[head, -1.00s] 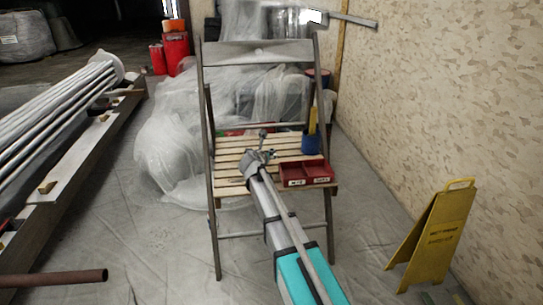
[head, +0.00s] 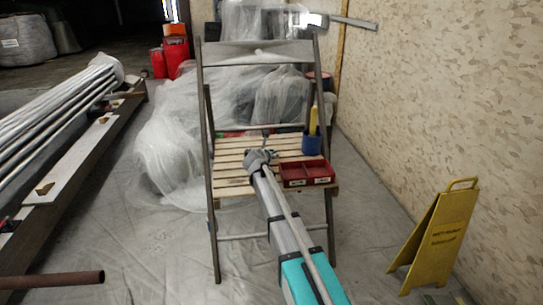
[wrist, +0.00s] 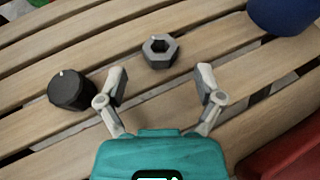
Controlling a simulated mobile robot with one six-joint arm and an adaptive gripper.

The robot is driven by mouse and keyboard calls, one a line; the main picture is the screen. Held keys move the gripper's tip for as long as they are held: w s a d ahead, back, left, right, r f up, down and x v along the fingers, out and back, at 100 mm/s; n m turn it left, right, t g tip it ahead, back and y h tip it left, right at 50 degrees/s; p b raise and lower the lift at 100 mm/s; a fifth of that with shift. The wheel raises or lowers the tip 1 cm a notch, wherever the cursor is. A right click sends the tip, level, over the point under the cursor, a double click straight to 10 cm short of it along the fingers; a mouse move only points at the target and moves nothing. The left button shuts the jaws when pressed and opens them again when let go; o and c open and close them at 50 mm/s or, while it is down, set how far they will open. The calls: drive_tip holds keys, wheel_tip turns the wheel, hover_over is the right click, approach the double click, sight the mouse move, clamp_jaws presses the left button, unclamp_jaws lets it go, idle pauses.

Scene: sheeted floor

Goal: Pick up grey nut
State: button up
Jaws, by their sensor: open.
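The grey nut (wrist: 159,50) lies flat on the wooden slats in the wrist view, its hole facing up. My gripper (wrist: 161,80) is open and empty, with its fingers spread to either side. The nut sits just beyond the fingertips, about midway between them, and does not touch them. In the head view my gripper (head: 264,140) is low over the slatted seat (head: 234,160) of the folding chair; the nut is too small or hidden to make out there.
A dark cylindrical object (wrist: 72,90) stands on the slats left of my left finger. A blue cup (head: 311,145) and a red two-compartment bin (head: 306,172) are at the seat's right side. A yellow floor sign (head: 440,238) stands at right.

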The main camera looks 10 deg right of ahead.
drive_tip(key=shift+x, duration=1.05)
clamp_jaws()
drive_tip(key=shift+r, duration=0.1)
wheel_tip(320, 180, up, 3)
drive_tip(key=shift+f+p, duration=0.2)
drive_tip(key=shift+p, duration=1)
drive_tip(key=s+r+p, duration=1)
drive_tip(key=s, duration=0.4)
drive_tip(key=shift+d+r, duration=0.1)
drive_tip(key=shift+r, duration=0.15)
